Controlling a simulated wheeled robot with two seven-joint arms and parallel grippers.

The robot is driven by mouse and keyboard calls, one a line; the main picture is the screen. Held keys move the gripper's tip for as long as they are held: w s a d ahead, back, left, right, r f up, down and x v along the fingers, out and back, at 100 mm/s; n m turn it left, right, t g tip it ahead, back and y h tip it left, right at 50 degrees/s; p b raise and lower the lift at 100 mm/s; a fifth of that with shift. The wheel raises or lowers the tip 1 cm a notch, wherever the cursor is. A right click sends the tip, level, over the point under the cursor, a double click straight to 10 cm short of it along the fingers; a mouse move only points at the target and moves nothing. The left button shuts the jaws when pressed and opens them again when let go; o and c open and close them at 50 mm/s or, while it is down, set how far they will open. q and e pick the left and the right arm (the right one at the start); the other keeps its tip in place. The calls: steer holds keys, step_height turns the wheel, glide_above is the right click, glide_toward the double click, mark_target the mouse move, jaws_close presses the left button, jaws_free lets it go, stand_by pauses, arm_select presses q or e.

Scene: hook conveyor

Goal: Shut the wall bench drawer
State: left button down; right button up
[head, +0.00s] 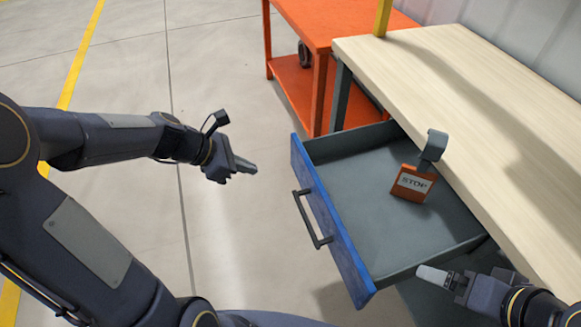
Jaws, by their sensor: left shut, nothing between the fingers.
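The wall bench drawer (333,222) stands pulled out from under the wooden bench top (490,95). Its front is blue with a dark bar handle (313,220), and its inside is grey. An orange block marked STOP (412,184) with a grey hook-like piece (433,147) sits inside the drawer. My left gripper (246,167) is shut and empty, left of the drawer front and apart from it. My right gripper (432,274) is at the drawer's near side, close to its side wall; whether it touches the wall and whether its fingers are open is unclear.
An orange table (335,18) with a lower shelf stands behind the bench at the top. A yellow post (382,18) rises at the bench's far corner. The concrete floor left of the drawer is clear, with a yellow line (84,50) on it.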

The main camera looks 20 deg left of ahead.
arm_select(q)
steer(key=b, duration=0.2)
glide_toward(302, 177)
steer(key=s+a+f+x, duration=0.1)
steer(key=x, duration=0.4)
steer(key=shift+w+d+r, duration=0.2)
steer(key=shift+w+d, duration=0.45)
steer(key=shift+d, duration=0.1)
